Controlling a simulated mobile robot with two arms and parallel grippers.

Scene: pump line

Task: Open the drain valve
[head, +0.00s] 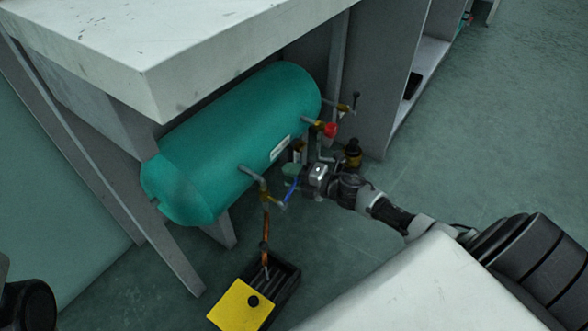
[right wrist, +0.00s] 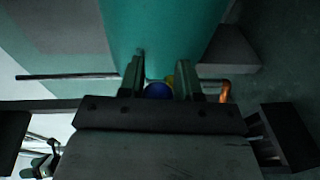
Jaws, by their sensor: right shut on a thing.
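A green tank (head: 235,130) lies under the bench. At its near end a small brass valve (head: 266,197) has a blue handle (head: 290,191), with a copper pipe (head: 265,226) running down from it. My right gripper (head: 296,173) is at the upper end of the blue handle. In the right wrist view, the two fingers of my right gripper (right wrist: 158,75) stand either side of the rounded blue handle (right wrist: 158,91) and are shut on it. The fingers partly hide the valve body. My left gripper is not in view.
A red-handled valve (head: 330,130) and another small valve (head: 344,107) stick out farther along the tank. A brass fitting (head: 353,152) stands just beyond my right gripper. A black tray with a yellow piece (head: 239,306) sits on the floor. The white bench top (head: 160,50) overhangs the tank.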

